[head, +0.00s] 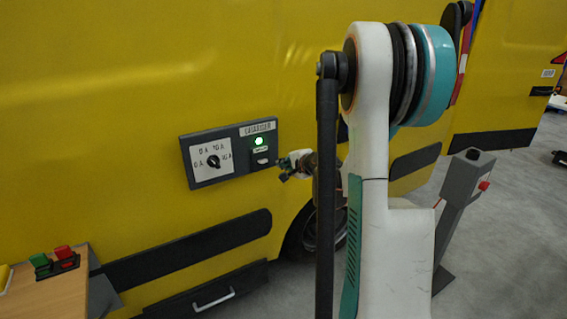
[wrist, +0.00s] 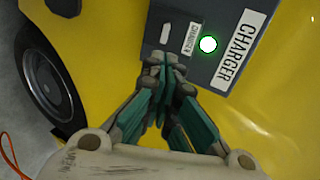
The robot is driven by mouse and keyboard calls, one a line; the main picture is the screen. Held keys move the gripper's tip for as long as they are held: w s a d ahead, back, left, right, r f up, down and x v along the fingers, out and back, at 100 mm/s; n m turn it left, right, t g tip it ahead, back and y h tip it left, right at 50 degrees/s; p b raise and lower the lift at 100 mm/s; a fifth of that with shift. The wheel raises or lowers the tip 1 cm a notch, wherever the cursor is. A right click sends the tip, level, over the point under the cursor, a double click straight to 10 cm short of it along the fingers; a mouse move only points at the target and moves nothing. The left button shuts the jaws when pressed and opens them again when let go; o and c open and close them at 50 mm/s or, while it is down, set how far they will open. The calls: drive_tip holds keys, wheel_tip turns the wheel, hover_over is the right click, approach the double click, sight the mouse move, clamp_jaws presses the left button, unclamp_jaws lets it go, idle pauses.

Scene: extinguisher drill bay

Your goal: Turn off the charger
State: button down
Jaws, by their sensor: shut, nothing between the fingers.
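The charger panel (head: 234,174) is a dark grey plate on the side of the yellow van. Its green lamp (head: 258,141) is lit and also glows in the wrist view (wrist: 208,44). A small white switch (head: 262,162) sits below the lamp and also shows in the wrist view (wrist: 166,34). A rotary dial (head: 213,161) with a black knob is on the panel's left. My gripper (head: 280,172) is just right of the panel. In the wrist view its shut, empty fingertips (wrist: 167,62) are close to the switch; I cannot tell if they touch the panel.
A wooden bench (head: 50,297) with green and red switches (head: 62,258) stands at lower left. A grey post (head: 462,195) with a red button stands at right. The van's wheel (wrist: 48,82) is beside the panel.

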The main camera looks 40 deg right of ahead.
sight(266, 164)
drive_tip(key=shift+s+a+f+b, duration=0.1)
drive_tip(key=shift+s+f+b, duration=0.3)
drive_tip(key=shift+f+b, duration=0.05)
drive_tip(key=shift+w, duration=0.1)
drive_tip(key=b+x, duration=0.4)
drive_tip(key=x, duration=1)
drive_tip(key=shift+r, duration=0.1)
